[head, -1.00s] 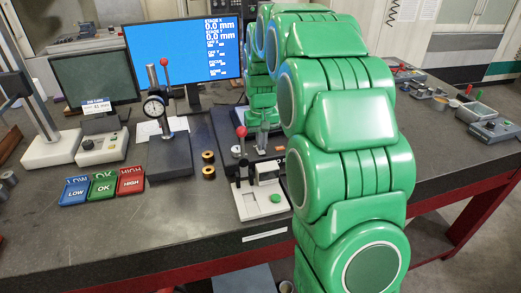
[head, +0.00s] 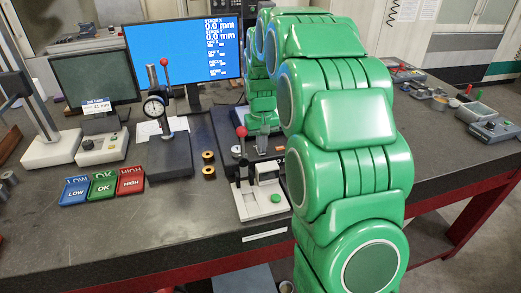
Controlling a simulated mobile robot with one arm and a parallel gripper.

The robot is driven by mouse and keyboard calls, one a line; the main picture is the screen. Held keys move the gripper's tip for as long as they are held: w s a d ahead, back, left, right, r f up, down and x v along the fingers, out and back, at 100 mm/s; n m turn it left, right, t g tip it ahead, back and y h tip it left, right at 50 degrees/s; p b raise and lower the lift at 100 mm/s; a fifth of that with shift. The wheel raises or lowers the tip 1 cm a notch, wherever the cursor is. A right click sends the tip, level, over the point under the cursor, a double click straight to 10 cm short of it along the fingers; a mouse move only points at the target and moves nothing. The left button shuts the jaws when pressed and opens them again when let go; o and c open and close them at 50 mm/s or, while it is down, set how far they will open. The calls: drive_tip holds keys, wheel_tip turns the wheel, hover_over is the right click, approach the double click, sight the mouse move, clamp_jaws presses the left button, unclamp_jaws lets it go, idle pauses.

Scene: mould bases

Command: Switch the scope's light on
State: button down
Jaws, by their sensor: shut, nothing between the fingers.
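The monitor (head: 180,55) at the back shows stage X and Y readouts on a blue screen. In front of it stands a unit with a dark body, a red-knobbed lever (head: 241,131) and a pale base (head: 248,203) with a green button (head: 276,198). I cannot tell which part is the scope's light switch or whether the light is on. My green arm hides much of the area behind and right of this unit. My gripper (head: 263,146) shows small and grey below the far end of my arm, over the unit's back part; it looks shut and empty.
Blue, green and red trays (head: 103,186) lie at the left. Another control box (head: 493,130) sits at the far right. The table's front left (head: 130,235) is clear.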

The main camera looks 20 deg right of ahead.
drive_tip(key=shift+r, duration=3.45)
drive_tip(key=shift+s, duration=0.15)
drive_tip(key=s+a+g, duration=0.1)
drive_tip(key=s+a, duration=0.1)
drive_tip(key=s, duration=1.9)
drive_tip(key=s+a+f, duration=0.1)
drive_tip(key=s+a, duration=0.2)
drive_tip(key=s, duration=1.8)
drive_tip(key=shift+a+g, duration=0.25)
drive_tip(key=shift+g, duration=0.15)
